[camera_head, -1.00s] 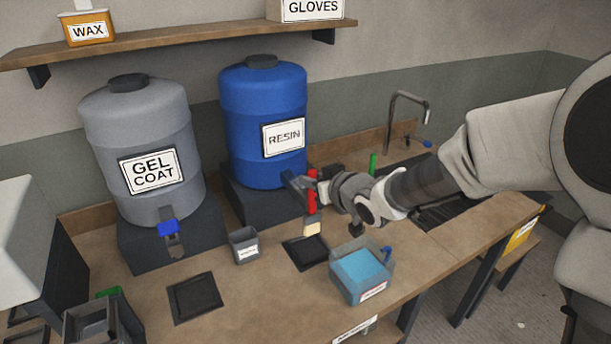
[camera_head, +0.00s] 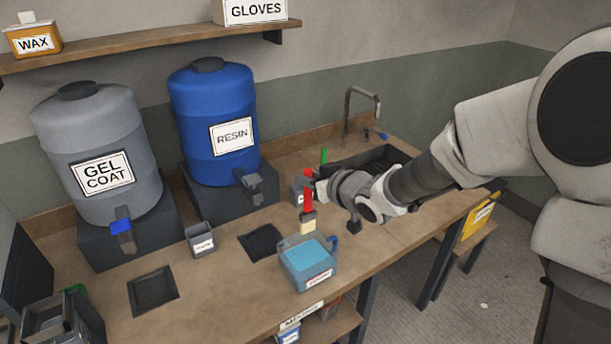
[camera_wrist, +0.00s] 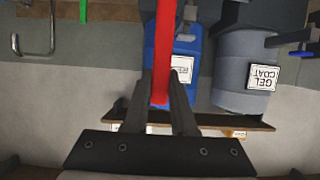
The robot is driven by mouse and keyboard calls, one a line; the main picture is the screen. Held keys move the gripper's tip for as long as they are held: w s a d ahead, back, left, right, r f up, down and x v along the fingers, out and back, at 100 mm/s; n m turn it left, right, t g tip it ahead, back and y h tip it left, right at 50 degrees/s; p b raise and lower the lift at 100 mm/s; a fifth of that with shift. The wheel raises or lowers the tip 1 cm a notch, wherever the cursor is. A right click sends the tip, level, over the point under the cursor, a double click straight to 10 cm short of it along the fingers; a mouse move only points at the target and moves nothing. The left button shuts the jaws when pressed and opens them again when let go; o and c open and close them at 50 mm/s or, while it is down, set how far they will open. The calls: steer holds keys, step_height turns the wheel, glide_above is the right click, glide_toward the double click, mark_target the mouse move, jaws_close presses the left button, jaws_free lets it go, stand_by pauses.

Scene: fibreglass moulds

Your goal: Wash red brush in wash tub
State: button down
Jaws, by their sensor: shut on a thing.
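The red brush (camera_head: 308,192) hangs upright, pale bristles down, just above the back of the wash tub (camera_head: 308,272). The tub is a small clear container of blue liquid with a label on its front. My gripper (camera_head: 314,186) is shut on the brush's red handle. In the wrist view the red handle (camera_wrist: 165,50) runs between the two fingers of my gripper (camera_wrist: 162,88). The bristle tips are close to the tub's back rim, and I cannot tell whether they touch it.
A dark square mat (camera_head: 261,243) lies left of the tub, and a small grey labelled cup (camera_head: 201,239) stands beyond it. The blue resin drum (camera_head: 212,110) and grey gel coat drum (camera_head: 97,160) stand behind. A sink (camera_head: 365,165) with a tap is at the back right.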

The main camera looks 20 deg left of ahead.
mark_target(308, 225)
steer(key=shift+f+b, duration=6.25)
steer(key=shift+f, duration=0.85)
steer(key=shift+s+a, duration=0.1)
steer(key=shift+a, duration=0.05)
